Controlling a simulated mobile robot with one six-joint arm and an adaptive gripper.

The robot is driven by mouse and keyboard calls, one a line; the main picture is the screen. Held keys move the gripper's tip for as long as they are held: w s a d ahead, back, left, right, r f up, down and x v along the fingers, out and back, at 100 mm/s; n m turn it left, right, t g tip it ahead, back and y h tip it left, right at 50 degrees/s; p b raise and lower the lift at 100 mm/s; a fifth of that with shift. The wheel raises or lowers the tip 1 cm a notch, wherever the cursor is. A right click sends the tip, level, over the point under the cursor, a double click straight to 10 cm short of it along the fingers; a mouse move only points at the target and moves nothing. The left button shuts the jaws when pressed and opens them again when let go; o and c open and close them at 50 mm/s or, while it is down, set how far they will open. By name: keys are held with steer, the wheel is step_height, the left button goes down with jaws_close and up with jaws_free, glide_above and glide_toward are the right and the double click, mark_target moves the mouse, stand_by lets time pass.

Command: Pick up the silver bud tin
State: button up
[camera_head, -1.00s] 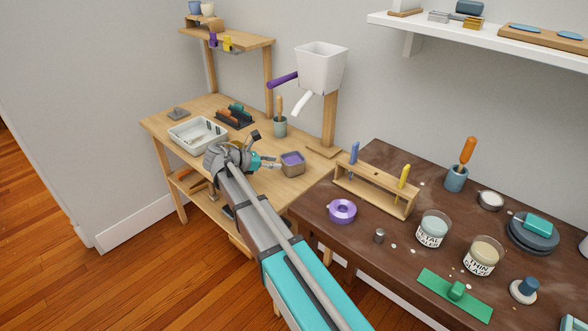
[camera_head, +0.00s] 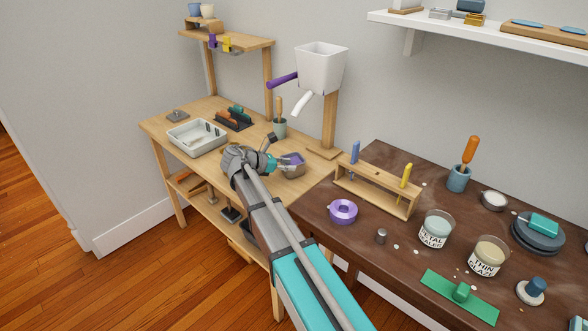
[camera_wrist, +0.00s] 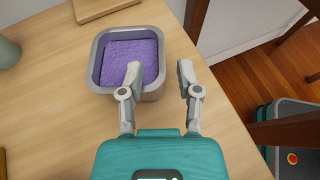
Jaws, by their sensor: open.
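A square silver-grey tin with rounded corners (camera_wrist: 153,92) and a rough purple filling stands on the light wooden bench. It also shows in the head view (camera_head: 292,172), partly behind my gripper. My gripper (camera_wrist: 158,67) is open with nothing between its pads. In the wrist view its left finger overlaps the purple filling and its right finger lies outside the tin's right wall, so that wall shows between them. I cannot tell whether the fingertips are above the rim or touching it. In the head view my gripper (camera_head: 284,162) is right at the tin.
On the bench (camera_head: 165,120) are a white tray (camera_head: 197,136), a green cup (camera_head: 280,127) and a white hopper on a post (camera_head: 320,68).

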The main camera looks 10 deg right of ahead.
steer(key=shift+b+x, duration=0.6)
steer(key=shift+x, duration=1.35)
jaws_close()
